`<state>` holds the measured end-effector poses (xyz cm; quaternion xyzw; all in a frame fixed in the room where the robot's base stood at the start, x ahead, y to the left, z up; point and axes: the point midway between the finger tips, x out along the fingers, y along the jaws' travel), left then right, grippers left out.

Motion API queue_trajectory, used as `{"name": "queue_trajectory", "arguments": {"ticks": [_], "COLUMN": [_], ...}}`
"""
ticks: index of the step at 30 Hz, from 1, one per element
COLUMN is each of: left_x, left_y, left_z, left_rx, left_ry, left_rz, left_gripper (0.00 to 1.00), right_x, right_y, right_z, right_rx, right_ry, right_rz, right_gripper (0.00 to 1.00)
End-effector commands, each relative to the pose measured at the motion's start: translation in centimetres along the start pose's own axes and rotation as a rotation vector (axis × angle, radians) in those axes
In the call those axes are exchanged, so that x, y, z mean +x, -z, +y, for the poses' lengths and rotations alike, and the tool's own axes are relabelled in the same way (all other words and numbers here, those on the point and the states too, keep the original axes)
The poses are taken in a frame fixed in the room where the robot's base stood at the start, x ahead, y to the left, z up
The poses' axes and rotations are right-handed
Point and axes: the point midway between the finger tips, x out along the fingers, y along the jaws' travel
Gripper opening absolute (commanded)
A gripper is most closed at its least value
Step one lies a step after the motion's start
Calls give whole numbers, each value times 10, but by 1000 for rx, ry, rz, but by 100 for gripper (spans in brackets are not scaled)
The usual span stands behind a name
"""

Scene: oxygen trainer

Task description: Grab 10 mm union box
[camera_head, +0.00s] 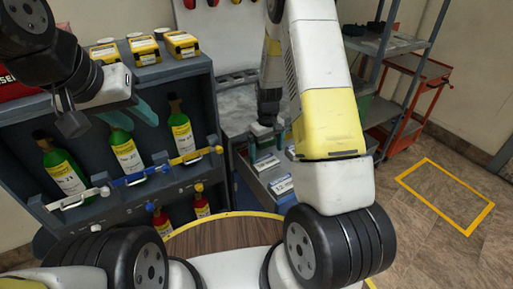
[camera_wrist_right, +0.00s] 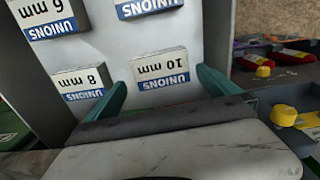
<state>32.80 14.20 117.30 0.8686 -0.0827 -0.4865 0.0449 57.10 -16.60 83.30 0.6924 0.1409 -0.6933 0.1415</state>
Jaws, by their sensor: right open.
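The 10 mm union box (camera_wrist_right: 163,75), grey with a white and blue label, stands in a light grey drawer (camera_wrist_right: 115,55). My right gripper (camera_wrist_right: 162,82) is open, with one teal finger on each side of this box; contact cannot be told. In the head view my right gripper (camera_head: 266,143) points down over the drawer (camera_head: 262,177), and the 10 mm box cannot be made out there. My left gripper (camera_head: 131,115) is open and empty in front of the shelf of green bottles.
An 8 mm union box (camera_wrist_right: 82,82) sits close beside the left finger. A 6 mm box (camera_wrist_right: 47,18) and another union box (camera_wrist_right: 148,7) are farther off. Green bottles (camera_head: 127,157) stand behind a rail near my left gripper. Floor at right is clear.

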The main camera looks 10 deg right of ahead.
Motion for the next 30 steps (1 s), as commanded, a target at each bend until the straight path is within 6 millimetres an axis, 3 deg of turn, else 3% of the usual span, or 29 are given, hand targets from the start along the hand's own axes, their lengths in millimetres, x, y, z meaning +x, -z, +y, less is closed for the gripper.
{"name": "queue_trajectory", "arguments": {"ticks": [12, 22, 30], "left_x": [0, 0, 0], "left_y": [0, 0, 0], "left_z": [0, 0, 0], "left_rx": [0, 0, 0], "left_ry": [0, 0, 0], "left_rz": [0, 0, 0], "left_gripper": [36, 36, 36], "right_x": [56, 63, 63], "right_y": [2, 3, 3], "right_z": [-2, -2, -2], "right_rx": [2, 2, 2], "right_ry": [1, 1, 0], "right_rz": [-1, 1, 1], "right_gripper": [100, 100, 47]}}
